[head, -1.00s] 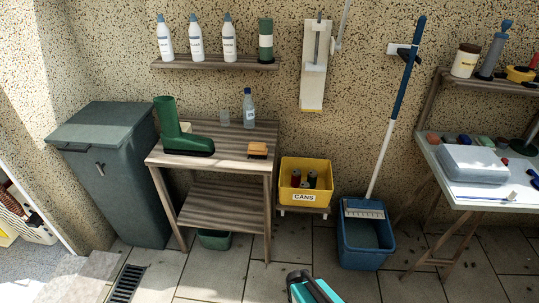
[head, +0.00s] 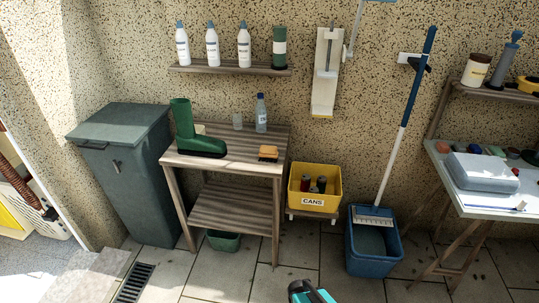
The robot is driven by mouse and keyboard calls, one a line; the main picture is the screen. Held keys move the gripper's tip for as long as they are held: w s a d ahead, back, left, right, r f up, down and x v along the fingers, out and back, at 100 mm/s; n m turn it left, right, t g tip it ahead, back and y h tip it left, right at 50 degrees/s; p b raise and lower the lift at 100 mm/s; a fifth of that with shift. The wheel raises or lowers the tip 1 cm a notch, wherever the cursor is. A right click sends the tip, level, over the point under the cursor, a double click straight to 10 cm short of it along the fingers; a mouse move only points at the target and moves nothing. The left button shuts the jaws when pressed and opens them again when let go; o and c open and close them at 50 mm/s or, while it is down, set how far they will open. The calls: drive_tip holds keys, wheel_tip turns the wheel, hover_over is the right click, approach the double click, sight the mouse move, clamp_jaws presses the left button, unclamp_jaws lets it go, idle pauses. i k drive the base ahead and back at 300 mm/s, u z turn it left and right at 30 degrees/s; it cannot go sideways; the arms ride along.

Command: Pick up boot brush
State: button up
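The boot brush (head: 268,152) is a small block with an orange-tan top and dark bristles below. It lies near the front right corner of the wooden bench top (head: 235,155) in the head view. A green boot (head: 190,135) stands to its left on the same top. A teal and dark part at the bottom edge of the view appears to be mine, well below and apart from the brush. My gripper's fingers do not show.
A clear bottle (head: 261,115) and a glass (head: 238,121) stand behind the brush. A shelf (head: 225,70) with bottles hangs above. A dark bin (head: 120,175) stands left, a yellow cans crate (head: 314,202) right. Open paving lies in front of the bench.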

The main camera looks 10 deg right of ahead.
sight(266, 153)
drive_tip(key=u, duration=0.05)
drive_tip(key=i, duration=0.95)
drive_tip(key=z, duration=0.3)
drive_tip(key=k, duration=0.6)
drive_tip(key=u, duration=1.7)
